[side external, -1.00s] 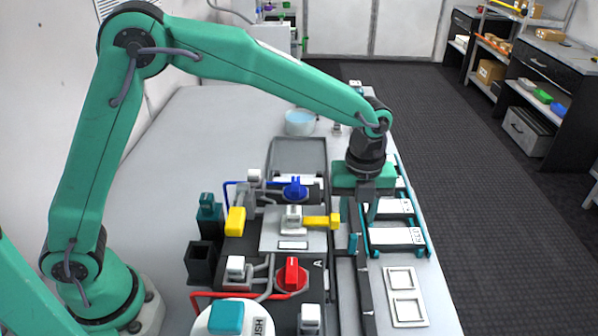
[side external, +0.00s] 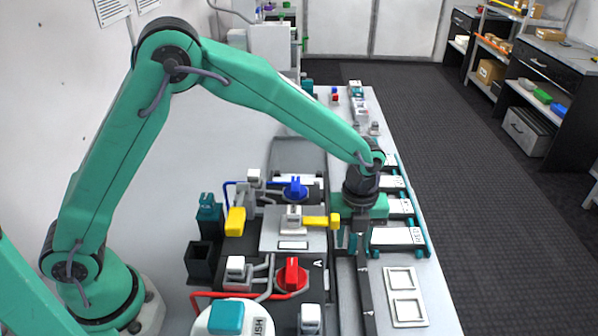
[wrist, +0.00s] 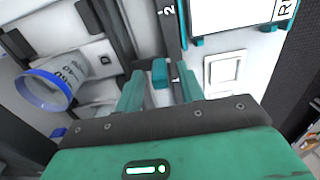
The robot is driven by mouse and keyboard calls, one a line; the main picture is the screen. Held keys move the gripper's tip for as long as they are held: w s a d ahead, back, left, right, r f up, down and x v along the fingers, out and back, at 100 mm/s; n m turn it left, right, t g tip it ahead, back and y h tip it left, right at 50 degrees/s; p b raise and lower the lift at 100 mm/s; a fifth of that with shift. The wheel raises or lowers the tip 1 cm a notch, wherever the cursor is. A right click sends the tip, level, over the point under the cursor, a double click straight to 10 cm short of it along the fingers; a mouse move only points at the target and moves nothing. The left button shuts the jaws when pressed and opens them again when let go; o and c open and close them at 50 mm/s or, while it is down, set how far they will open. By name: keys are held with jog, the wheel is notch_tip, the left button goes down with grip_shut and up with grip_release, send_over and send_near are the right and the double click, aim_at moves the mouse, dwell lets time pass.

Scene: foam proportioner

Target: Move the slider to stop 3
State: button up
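The slider knob (wrist: 160,73) is a small teal block on a dark rail in the wrist view. A "1" is printed just to its right and a "2" farther along the rail. My gripper (wrist: 160,92) has its two teal fingers apart, one on each side of the knob, with gaps visible. In the side view my gripper (side external: 360,245) is low over the dark rail (side external: 366,300), to the right of the panel. The knob is hidden or hard to pick out there. Stop 3 is not readable in either view.
A yellow lever (side external: 322,221) on the grey plate sits close left of my gripper. A red valve (side external: 292,276) and a blue valve (side external: 295,188) are on the panel. A teal rack with white cards (side external: 398,236) stands close right, and a white double frame (side external: 405,297) lies nearer.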

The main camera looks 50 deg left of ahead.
jog(key=shift+f, duration=0.6)
grip_shut()
jog(key=shift+s+d, duration=0.1)
